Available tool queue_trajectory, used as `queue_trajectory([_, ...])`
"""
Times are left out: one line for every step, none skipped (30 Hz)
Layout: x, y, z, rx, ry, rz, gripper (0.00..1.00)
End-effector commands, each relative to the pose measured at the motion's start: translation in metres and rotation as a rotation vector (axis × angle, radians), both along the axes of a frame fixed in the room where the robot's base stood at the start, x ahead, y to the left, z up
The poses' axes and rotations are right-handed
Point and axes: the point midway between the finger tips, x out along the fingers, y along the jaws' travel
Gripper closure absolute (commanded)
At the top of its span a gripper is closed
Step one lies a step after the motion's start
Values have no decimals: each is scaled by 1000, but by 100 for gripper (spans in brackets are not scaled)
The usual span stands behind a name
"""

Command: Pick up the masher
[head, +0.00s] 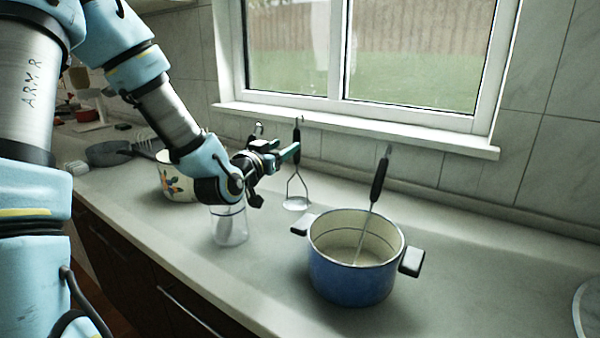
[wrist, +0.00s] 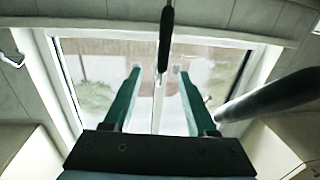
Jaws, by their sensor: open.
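The masher (head: 297,184) stands upright beyond my gripper in the head view. It has a black handle, a forked wire frame and a flat pale foot near the counter. I cannot tell what holds it up. My gripper (head: 289,154) is open at the height of the lower handle, its teal fingers reaching toward it. In the wrist view my gripper (wrist: 159,72) shows both fingers apart with nothing held between them. A dark upright handle (wrist: 165,40), likely the masher's, lines up with the gap; whether it is between the fingertips or beyond them is unclear.
A blue pot (head: 350,282) with a black-handled utensil (head: 379,180) leaning in it stands right of the masher. A clear jar (head: 230,228) and a flowered pot (head: 172,182) stand below and behind my arm. The window sill (head: 360,128) juts out above. The right counter is largely clear.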

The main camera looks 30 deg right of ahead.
Motion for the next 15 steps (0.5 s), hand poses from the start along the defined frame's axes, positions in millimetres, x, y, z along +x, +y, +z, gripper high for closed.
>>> queue_trajectory([5, -8, 2, -1, 3, -1, 43])
queue_trajectory([8, -11, 2, 0, 2, 0, 43])
queue_trajectory([12, -16, 3, -1, 2, 0, 43])
queue_trajectory([14, -19, 2, -1, 3, 0, 43])
queue_trajectory([16, -22, 2, -1, 2, 0, 43])
queue_trajectory([19, -25, 2, 0, 2, 0, 43])
queue_trajectory([20, -27, 1, 0, 3, 0, 43])
queue_trajectory([21, -28, 1, 1, 2, 0, 43])
queue_trajectory([22, -29, 1, 0, 1, 0, 43])
queue_trajectory([23, -30, 2, 0, 1, 0, 43])
queue_trajectory([25, -32, 2, 0, 1, 0, 43])
queue_trajectory([27, -34, 3, 0, 1, 0, 43])
queue_trajectory([30, -36, 4, 0, 2, 1, 43])
queue_trajectory([33, -39, 5, -1, 3, 1, 43])
queue_trajectory([37, -43, 6, -1, 4, 1, 43])
